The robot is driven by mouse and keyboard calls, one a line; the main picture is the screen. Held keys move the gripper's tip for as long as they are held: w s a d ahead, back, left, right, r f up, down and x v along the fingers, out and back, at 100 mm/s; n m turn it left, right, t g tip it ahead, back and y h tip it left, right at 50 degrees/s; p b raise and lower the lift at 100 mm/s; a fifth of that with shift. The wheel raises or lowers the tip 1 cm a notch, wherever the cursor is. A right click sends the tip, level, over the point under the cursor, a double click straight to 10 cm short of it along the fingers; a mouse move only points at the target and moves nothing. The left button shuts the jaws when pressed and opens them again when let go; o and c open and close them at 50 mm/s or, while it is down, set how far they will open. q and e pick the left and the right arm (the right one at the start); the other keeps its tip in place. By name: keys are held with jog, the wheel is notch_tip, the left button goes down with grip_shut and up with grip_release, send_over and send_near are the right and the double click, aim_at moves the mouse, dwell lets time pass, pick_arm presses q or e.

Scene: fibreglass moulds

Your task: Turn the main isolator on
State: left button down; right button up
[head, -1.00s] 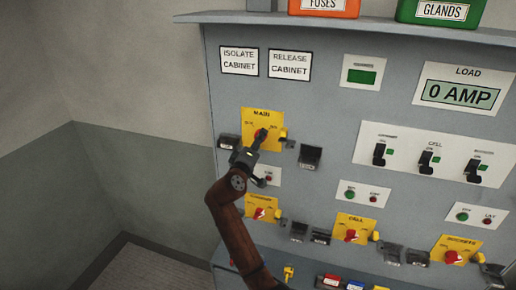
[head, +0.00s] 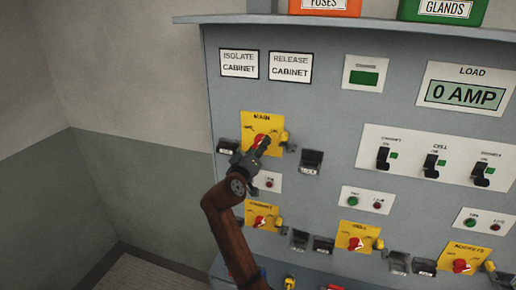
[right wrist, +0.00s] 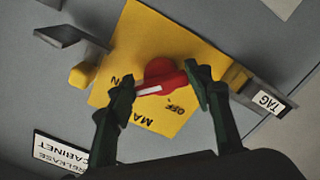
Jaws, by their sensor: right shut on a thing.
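The main isolator is a red rotary handle (head: 261,138) on a yellow plate (head: 248,122) marked MAIN, on the grey cabinet. My right gripper (head: 264,144) is at the handle and shut on it. In the right wrist view, the two dark fingers (right wrist: 160,84) stand either side of the red handle (right wrist: 160,74). The handle's white mark points left and slightly down, away from the word OFF; the lettering at the left finger is partly hidden. My left gripper is not in view.
Yellow-plated switches CABINET (head: 260,216), CELL (head: 355,238) and SOCKETS (head: 462,260) sit lower on the panel. The LOAD display (head: 465,93) reads 0 AMP. Free room lies left of the cabinet.

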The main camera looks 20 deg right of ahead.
jog(key=shift+f, duration=0.1)
jog(key=o, duration=1.2)
jog(key=shift+c, duration=0.2)
jog(key=v, duration=1.2)
jog(key=shift+w, duration=0.1)
